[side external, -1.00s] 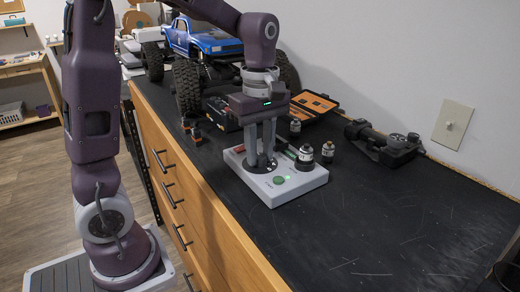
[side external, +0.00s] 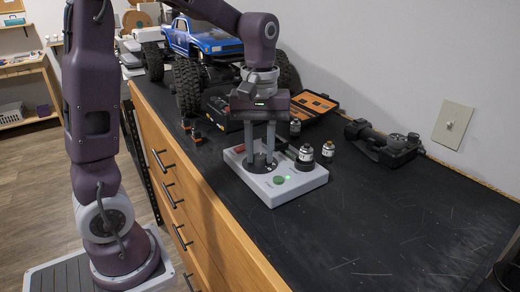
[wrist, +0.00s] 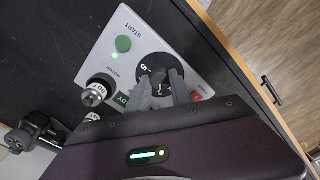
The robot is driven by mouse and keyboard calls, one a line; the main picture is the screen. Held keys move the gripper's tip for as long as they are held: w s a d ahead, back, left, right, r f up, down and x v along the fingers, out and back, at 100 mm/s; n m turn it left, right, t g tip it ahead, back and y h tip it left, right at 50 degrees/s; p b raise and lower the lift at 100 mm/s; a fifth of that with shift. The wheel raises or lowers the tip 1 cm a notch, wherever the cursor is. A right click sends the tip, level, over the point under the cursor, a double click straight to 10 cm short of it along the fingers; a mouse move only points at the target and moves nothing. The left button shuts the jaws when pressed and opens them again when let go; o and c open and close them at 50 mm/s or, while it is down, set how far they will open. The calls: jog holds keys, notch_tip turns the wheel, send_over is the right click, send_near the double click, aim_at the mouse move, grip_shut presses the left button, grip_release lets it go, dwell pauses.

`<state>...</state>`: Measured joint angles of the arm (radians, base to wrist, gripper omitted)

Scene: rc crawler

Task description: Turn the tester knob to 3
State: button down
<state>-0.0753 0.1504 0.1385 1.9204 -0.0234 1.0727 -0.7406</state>
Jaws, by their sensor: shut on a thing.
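The tester (side external: 283,192) is a light grey box on the dark bench top. A green button (side external: 279,180) is on its near end, and the button also shows in the wrist view (wrist: 123,44). My gripper (side external: 261,160) points straight down at the tester, with its fingers shut on the knob at the black round dial (wrist: 153,65). In the wrist view my fingers (wrist: 165,90) cover much of the dial. A white figure that looks like 5 shows on the dial's edge; the knob's pointer and the other figures are hidden or too small to read.
Two black-and-silver cylinders (side external: 305,156) (side external: 328,151) stand on and beside the tester. An open orange-edged case (side external: 314,105) and a blue crawler truck (side external: 205,40) are behind. A black device (side external: 385,145) lies by the wall. The bench at right is clear.

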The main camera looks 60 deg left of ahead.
aim_at(260, 156)
jog(key=m, duration=0.8)
jog(key=shift+m, duration=0.3)
dwell(0.3)
jog(key=c, duration=1.1)
grip_release()
jog(key=shift+c, duration=0.2)
jog(key=shift+r, duration=0.1)
notch_tip(260, 156, up, 7)
jog(key=shift+f, duration=0.1)
